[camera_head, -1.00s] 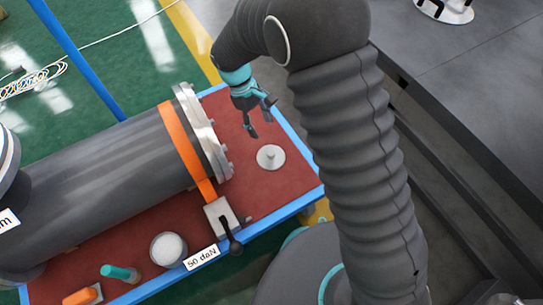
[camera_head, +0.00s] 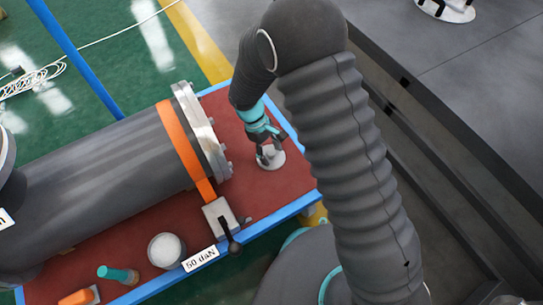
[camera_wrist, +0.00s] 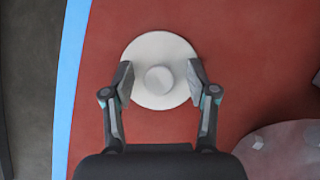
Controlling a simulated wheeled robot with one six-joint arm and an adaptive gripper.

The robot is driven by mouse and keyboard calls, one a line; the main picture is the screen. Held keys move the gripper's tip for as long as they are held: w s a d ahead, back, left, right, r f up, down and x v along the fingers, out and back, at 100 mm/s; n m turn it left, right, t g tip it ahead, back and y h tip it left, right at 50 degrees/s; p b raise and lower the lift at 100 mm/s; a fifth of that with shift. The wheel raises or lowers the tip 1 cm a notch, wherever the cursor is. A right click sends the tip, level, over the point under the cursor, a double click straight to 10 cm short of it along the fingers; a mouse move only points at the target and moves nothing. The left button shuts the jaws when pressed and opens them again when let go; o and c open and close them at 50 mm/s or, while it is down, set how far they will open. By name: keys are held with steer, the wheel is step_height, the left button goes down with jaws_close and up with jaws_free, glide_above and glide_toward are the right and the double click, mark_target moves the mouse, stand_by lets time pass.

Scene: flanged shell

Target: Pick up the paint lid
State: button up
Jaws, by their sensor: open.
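The paint lid is a pale round disc with a raised knob in its middle. It lies flat on the red table top, to the right of the flanged shell, in the head view (camera_head: 276,161). In the wrist view the lid (camera_wrist: 160,52) sits between my two fingers, with the knob centred. My gripper (camera_head: 268,158) is right over the lid, pointing down, and hides part of it. In the wrist view my gripper (camera_wrist: 160,82) is open, with a fingertip on each side of the knob and a gap on both sides of it.
The grey flanged shell (camera_head: 110,175) with an orange strap (camera_head: 180,145) lies left of the lid. A clamp (camera_head: 222,217), a white-filled container (camera_head: 166,250) and a teal-capped item (camera_head: 118,274) are along the front. The red surface (camera_head: 270,194) around the lid is clear.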

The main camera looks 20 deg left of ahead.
steer(key=shift+f, duration=0.1)
jaws_close()
stand_by(0.3)
